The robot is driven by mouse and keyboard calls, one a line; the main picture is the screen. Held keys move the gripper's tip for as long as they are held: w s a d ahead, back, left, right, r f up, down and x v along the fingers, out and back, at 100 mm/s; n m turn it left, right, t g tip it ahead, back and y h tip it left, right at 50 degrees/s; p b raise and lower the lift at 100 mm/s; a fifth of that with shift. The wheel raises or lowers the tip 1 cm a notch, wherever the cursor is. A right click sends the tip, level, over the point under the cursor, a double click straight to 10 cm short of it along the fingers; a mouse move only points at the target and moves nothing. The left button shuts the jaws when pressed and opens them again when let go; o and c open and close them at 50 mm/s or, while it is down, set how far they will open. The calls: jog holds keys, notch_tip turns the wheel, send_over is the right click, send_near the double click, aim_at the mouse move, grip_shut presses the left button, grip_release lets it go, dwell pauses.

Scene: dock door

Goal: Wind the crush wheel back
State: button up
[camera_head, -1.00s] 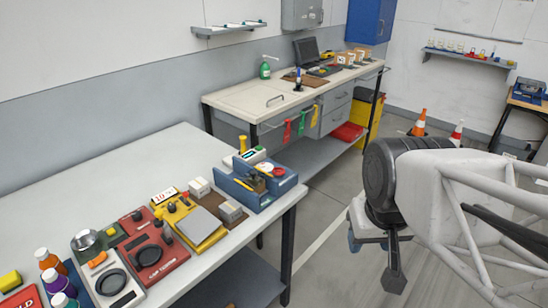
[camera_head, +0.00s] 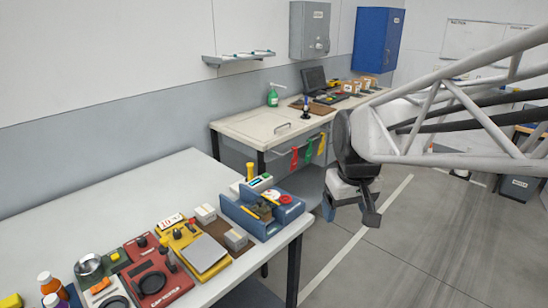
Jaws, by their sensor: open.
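No part is clearly readable as the crush wheel. A red tester (camera_head: 158,281) with a black round dial and small knobs stands on the near bench; its label is too small to read surely. A yellow device (camera_head: 197,248) with a grey plate and a dark lever stands to its right. A white device (camera_head: 108,297) with a black ring is at the lower edge, partly cut off. My gripper (camera_head: 350,212) is open and empty, pointing down over the floor, right of the near bench and apart from everything on it.
Small boxes (camera_head: 236,239) stand beside the yellow device. Bottles (camera_head: 49,284) stand at lower left. A second bench (camera_head: 250,128) stands behind. The near bench's back (camera_head: 120,200) is bare.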

jog(key=w+a+f+n, duration=0.1)
jog(key=w+a+f, duration=0.1)
jog(key=w, duration=0.6)
jog(key=w+a+f+n, duration=0.2)
jog(key=w, duration=0.7)
jog(key=n+g, duration=0.2)
jog(key=n, duration=0.1)
send_over(285, 198)
notch_tip(285, 198, down, 10)
jog(key=shift+f, duration=0.15)
jog(key=shift+f, duration=0.1)
jog(key=shift+f, duration=3.8)
jog(key=c, duration=0.9)
